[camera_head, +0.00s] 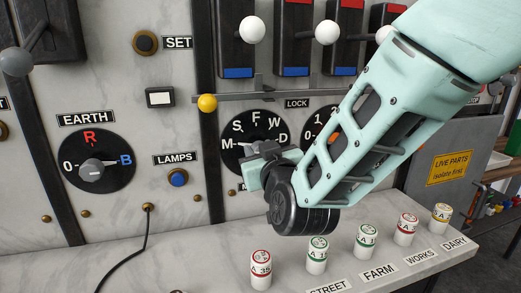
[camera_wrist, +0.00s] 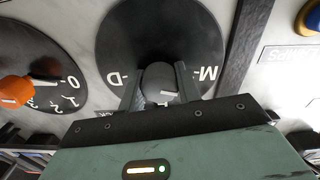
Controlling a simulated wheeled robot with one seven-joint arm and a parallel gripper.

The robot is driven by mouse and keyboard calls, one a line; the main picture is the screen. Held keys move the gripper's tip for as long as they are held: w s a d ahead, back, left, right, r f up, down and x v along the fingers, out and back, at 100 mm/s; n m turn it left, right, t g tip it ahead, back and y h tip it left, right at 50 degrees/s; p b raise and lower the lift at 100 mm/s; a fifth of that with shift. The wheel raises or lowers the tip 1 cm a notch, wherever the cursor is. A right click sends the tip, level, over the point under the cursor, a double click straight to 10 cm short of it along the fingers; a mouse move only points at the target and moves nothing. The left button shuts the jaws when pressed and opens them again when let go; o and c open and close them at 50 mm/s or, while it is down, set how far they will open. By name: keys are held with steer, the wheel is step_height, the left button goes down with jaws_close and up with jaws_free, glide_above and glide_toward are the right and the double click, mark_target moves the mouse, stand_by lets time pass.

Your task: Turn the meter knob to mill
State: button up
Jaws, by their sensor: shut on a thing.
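The meter dial (camera_head: 256,129) is a black disc on the marble panel, lettered M, S, F, W and D. In the wrist view the same dial (camera_wrist: 160,30) appears turned over, with D at left and M at right. My gripper (camera_head: 268,152) is at the dial's lower middle. In the wrist view my gripper (camera_wrist: 160,88) has one finger on each side of the dark round knob (camera_wrist: 158,76) and is shut on it. A short white mark shows on the knob, right of its middle, on the M side.
The orange-knobbed dial (camera_wrist: 35,75) is close beside the meter dial. A lock bar with a yellow ball (camera_head: 208,103) runs above it. The EARTH dial (camera_head: 97,160) is at left. Several labelled fuses (camera_head: 317,256) stand on the marble shelf (camera_head: 200,262) below my gripper.

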steer(key=shift+f+n, duration=0.15)
steer(key=shift+n, duration=0.45)
steer(key=o, duration=1)
steer(key=shift+c, duration=0.2)
steer(key=b+v, duration=0.9)
steer(key=v, duration=0.8)
steer(key=shift+s, duration=0.25)
